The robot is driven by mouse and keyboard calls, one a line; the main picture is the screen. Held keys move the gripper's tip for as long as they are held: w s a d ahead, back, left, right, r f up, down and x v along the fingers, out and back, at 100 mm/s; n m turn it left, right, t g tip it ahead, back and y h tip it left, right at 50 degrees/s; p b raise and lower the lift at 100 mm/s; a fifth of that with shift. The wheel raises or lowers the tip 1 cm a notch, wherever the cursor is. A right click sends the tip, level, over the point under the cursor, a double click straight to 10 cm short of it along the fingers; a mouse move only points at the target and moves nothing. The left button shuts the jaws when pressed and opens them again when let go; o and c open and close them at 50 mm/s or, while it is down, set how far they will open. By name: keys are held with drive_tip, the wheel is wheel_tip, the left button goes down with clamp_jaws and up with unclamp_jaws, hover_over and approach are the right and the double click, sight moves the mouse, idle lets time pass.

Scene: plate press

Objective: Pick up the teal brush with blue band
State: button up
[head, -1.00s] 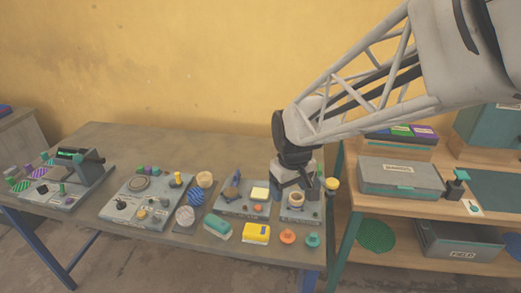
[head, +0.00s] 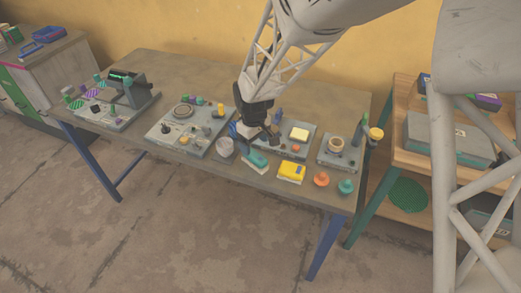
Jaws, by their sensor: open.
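The teal brush (head: 255,161) lies on the table near its front edge, with a pale bristle side toward the front. Its blue band cannot be made out at this size. My gripper (head: 262,138) is open and points down just behind and above the brush. It hides part of the brush's far side, and I cannot tell whether a fingertip touches it.
An orange knob (head: 321,179) and a teal knob (head: 345,187) sit farther right. Grey panels stand behind.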

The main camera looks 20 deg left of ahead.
sight(255, 154)
idle(0.3)
drive_tip(key=shift+f, duration=1.25)
drive_tip(key=shift+f, duration=0.1)
drive_tip(key=shift+f, duration=2.55)
drive_tip(key=c, duration=1.1)
drive_tip(key=shift+r, duration=0.2)
